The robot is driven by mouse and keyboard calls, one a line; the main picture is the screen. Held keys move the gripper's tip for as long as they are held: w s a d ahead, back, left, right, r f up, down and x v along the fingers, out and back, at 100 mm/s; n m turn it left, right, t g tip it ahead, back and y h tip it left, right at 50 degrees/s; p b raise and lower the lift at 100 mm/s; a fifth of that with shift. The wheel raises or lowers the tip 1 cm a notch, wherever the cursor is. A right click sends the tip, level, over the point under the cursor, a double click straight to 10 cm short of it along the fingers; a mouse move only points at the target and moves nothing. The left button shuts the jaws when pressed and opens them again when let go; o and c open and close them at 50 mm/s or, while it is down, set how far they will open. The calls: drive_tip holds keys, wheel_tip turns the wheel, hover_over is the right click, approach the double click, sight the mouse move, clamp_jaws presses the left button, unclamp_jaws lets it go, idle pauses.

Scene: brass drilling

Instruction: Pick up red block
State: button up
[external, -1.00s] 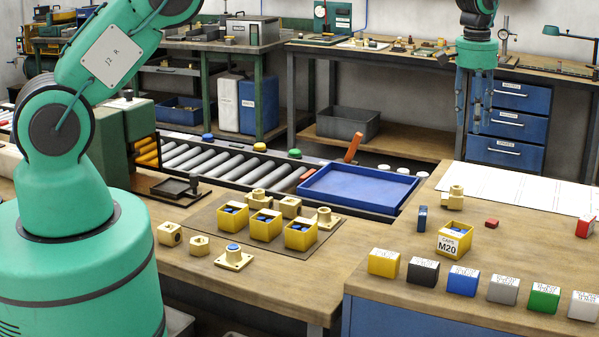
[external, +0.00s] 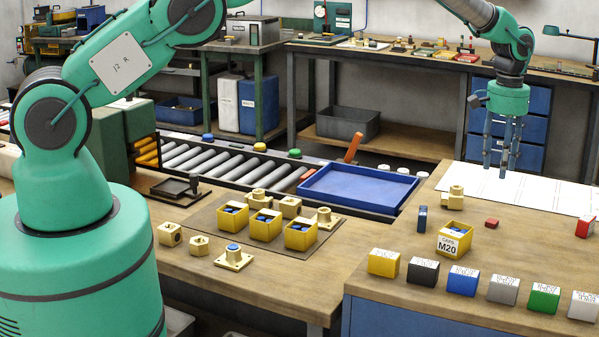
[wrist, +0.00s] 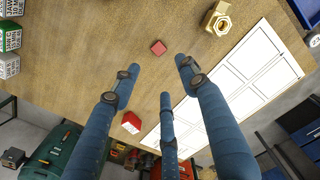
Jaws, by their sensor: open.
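A small plain red block (external: 491,223) lies on the right wooden bench, right of the yellow CAPS M20 bin. It also shows in the wrist view (wrist: 158,47), just beyond my fingertips. A larger red box with a white label (external: 585,226) stands near the right edge of the external view; it also shows in the wrist view (wrist: 131,122), left of the middle finger. My gripper (external: 501,166) is open and empty, pointing down above the white sheet. Its three blue fingers (wrist: 160,75) are spread apart in the wrist view, with nothing between them.
The yellow CAPS M20 bin (external: 452,240), a blue upright piece (external: 422,219) and a brass fitting (external: 454,198) stand left of the small red block. A row of coloured labelled boxes, including a green one (external: 543,298), lines the front edge. The white sheet (external: 530,190) lies flat behind.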

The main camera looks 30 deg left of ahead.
hover_over(493, 220)
drive_tip(key=shift+f, duration=4.15)
drive_tip(key=shift+f, duration=0.1)
drive_tip(key=shift+f+p, duration=0.3)
drive_tip(key=shift+f, duration=2.25)
clamp_jaws()
